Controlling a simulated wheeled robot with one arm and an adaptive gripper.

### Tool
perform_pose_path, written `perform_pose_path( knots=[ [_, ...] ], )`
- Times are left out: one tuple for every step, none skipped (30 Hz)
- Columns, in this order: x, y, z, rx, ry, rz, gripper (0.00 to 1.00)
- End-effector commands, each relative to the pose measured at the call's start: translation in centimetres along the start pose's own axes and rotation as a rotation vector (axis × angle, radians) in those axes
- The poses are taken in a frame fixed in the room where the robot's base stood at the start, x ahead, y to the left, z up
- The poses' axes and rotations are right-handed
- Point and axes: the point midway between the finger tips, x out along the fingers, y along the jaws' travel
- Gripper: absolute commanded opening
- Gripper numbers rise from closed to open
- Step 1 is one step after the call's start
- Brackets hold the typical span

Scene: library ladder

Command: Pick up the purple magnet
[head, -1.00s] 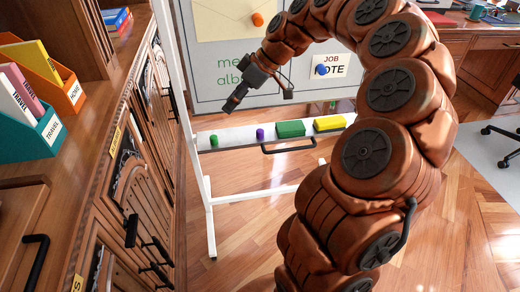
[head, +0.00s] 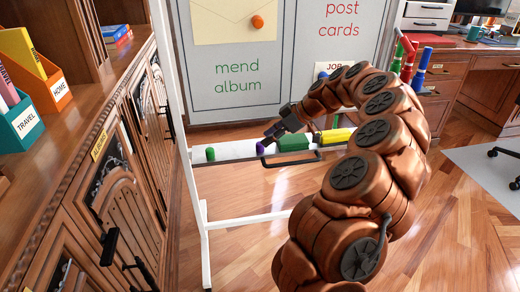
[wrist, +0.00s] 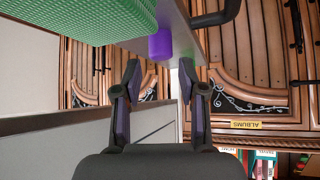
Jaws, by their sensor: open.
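The purple magnet (head: 260,148) is a small cylinder on the whiteboard's white tray (head: 235,152), between a green cylinder (head: 210,154) and a green block (head: 293,144). My gripper (head: 268,139) is right by the purple magnet in the head view, partly overlapping it. In the wrist view the purple magnet (wrist: 160,45) lies just beyond the gap between my two fingertips (wrist: 160,72). The fingers are apart with nothing between them. The green block (wrist: 75,18) is close on the left there.
A yellow block (head: 335,135) lies right of the green one. A dark handle (head: 290,162) juts out in front of the tray. A wooden cabinet (head: 120,180) with handles stands at the left. The floor (head: 250,240) before the board is clear.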

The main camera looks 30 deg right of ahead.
Motion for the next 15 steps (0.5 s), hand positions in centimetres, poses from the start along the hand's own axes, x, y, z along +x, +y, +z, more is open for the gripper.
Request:
perform_pose_path(
  knots=[
    [0.7, -0.1, 0.2, 0.000, -0.001, -0.002, 0.41],
    [1.0, -0.1, 0.2, 0.000, -0.001, -0.002, 0.41],
    [1.5, -0.1, 0.3, 0.000, -0.001, -0.001, 0.41],
    [2.0, -0.1, 0.4, 0.000, -0.001, 0.000, 0.41],
    [2.4, -0.1, 0.4, 0.000, -0.001, 0.001, 0.41],
    [3.0, -0.1, 0.4, 0.001, 0.000, 0.001, 0.41],
    [3.4, -0.1, 0.3, 0.001, -0.001, 0.000, 0.41],
    [3.8, -0.2, 0.3, 0.000, -0.001, -0.001, 0.41],
    [4.2, -0.2, 0.3, 0.000, -0.001, -0.002, 0.41],
    [4.5, -0.2, 0.3, 0.000, -0.002, -0.003, 0.41],
    [4.6, -0.2, 0.3, 0.000, -0.002, -0.003, 0.41],
    [4.7, -0.2, 0.2, 0.000, -0.001, -0.002, 0.41],
    [4.7, -0.2, 0.2, 0.000, -0.001, -0.002, 0.41],
    [4.7, -0.2, 0.2, 0.000, -0.001, -0.001, 0.41],
    [4.7, -0.2, 0.1, 0.000, -0.001, -0.001, 0.41]
  ],
)
